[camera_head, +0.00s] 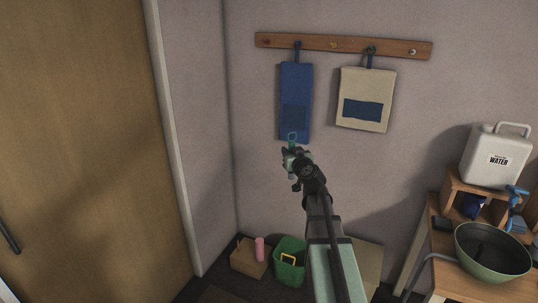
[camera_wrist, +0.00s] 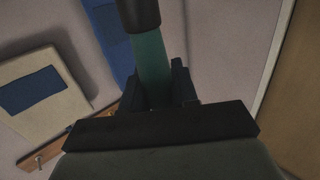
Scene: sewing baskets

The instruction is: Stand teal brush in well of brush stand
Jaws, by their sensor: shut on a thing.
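My gripper (camera_head: 293,160) is raised in front of the back wall, below the blue hanging bag. It is shut on the teal brush (camera_wrist: 152,68), whose flat teal part stands between the dark fingers (camera_wrist: 165,92) in the wrist view. A black end (camera_wrist: 138,14) tops it and runs out of the picture. In the head view a small teal loop (camera_head: 292,137) shows above the gripper; most of the brush is hidden there. I cannot make out the brush stand or its well in either view.
A blue bag (camera_head: 296,90) and a beige bag (camera_head: 375,78) hang from a wooden peg rail (camera_head: 300,42). At right a table holds a green bowl (camera_head: 493,265), a wooden shelf (camera_head: 452,184) and a water canister (camera_head: 495,155). Floor baskets include a green one (camera_head: 291,270).

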